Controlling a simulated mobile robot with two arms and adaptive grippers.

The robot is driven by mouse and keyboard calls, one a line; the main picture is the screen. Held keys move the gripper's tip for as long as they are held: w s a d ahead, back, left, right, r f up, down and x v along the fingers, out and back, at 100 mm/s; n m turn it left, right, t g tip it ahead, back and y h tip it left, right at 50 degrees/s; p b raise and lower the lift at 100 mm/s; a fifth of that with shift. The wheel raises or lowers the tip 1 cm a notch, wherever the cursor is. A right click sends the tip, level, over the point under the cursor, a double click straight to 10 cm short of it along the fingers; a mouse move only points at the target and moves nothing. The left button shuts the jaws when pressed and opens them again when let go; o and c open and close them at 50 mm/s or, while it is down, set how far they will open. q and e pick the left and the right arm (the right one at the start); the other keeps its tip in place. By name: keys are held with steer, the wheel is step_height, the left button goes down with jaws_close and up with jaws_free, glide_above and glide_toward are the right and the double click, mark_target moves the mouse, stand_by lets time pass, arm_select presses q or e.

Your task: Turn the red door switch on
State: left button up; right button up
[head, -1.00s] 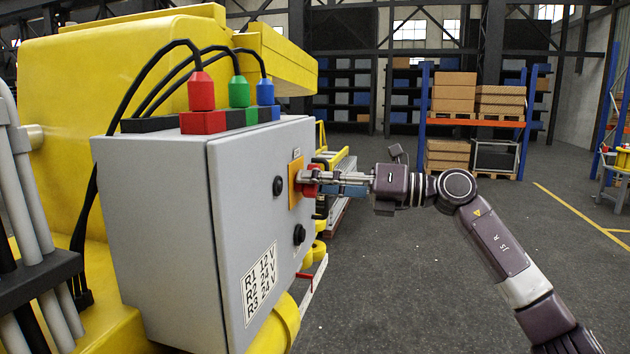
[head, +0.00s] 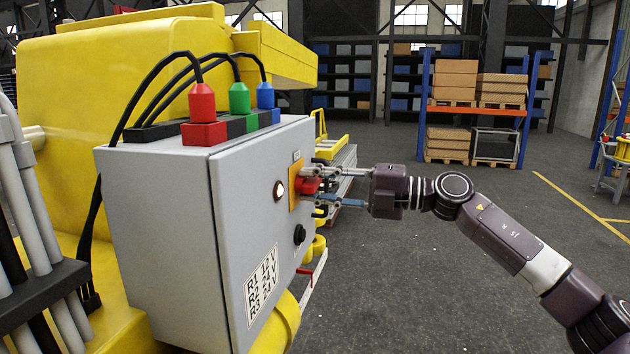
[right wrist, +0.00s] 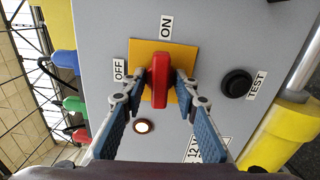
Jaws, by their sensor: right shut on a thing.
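The red door switch (right wrist: 159,82) sits on a yellow-orange plate on the grey cabinet door, and also shows in the head view (head: 308,186). In the right wrist view its handle is in line with the ON label (right wrist: 166,27); the OFF label (right wrist: 119,70) is to the left. My right gripper (right wrist: 160,90) is shut on the handle, one finger on each side; it comes from the right in the head view (head: 318,187). The round lamp (head: 279,190) on the door is lit, also in the right wrist view (right wrist: 144,126). My left gripper is not in view.
A black TEST button (right wrist: 237,83) is on the door, clear of my fingers. Red, green and blue plugs with black cables stand on the cabinet (head: 155,200). A yellow machine (head: 130,60) is behind it. The floor to the right is open, with shelves farther back.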

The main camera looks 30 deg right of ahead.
mark_target(318, 186)
steer(key=shift+m, duration=0.5)
steer(key=o, duration=0.7)
steer(key=shift+o, duration=0.5)
steer(key=shift+w, duration=0.1)
steer(key=shift+d, duration=0.1)
steer(key=shift+s+d+f, duration=0.2)
steer(key=shift+s+d, duration=0.3)
steer(key=shift+s, duration=0.05)
steer(key=shift+v, duration=1.1)
steer(key=v, duration=0.8)
steer(key=shift+r, duration=0.2)
